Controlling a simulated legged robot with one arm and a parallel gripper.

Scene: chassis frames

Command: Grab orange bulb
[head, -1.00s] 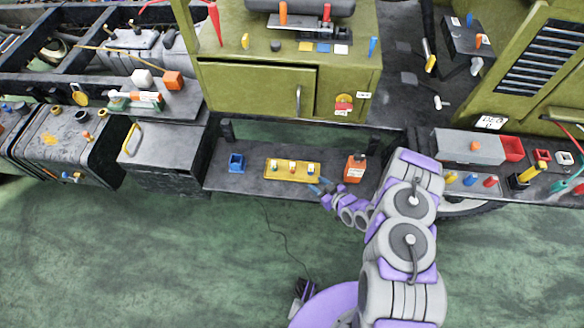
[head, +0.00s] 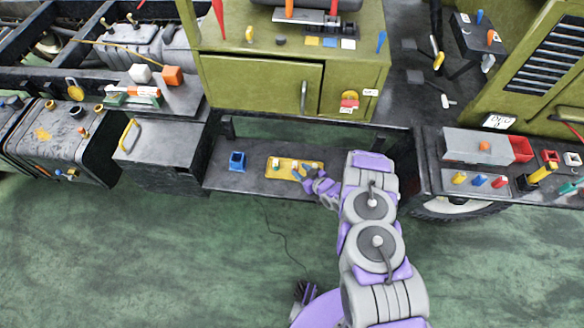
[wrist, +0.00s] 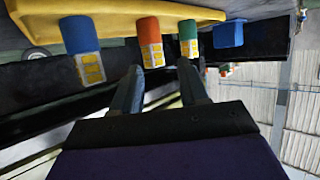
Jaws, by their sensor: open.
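The orange bulb (wrist: 149,40), with a yellow-and-white label, stands in the middle of a row on the yellow tray (wrist: 190,10) in the wrist view. A blue bulb (wrist: 80,37) is to its left and a green bulb (wrist: 188,38) to its right. My gripper (wrist: 160,66) is open and empty. Its left fingertip is close to the orange bulb's label end and its right fingertip is close to the green bulb; I cannot tell whether they touch. In the head view, my gripper (head: 303,175) is at the tray (head: 283,162) and partly hides the row.
A blue open box (head: 237,161) stands left of the tray on the dark shelf (head: 220,181). The green cabinet (head: 260,85) rises behind the shelf. A grey case (head: 470,143) and several bulbs are at the right.

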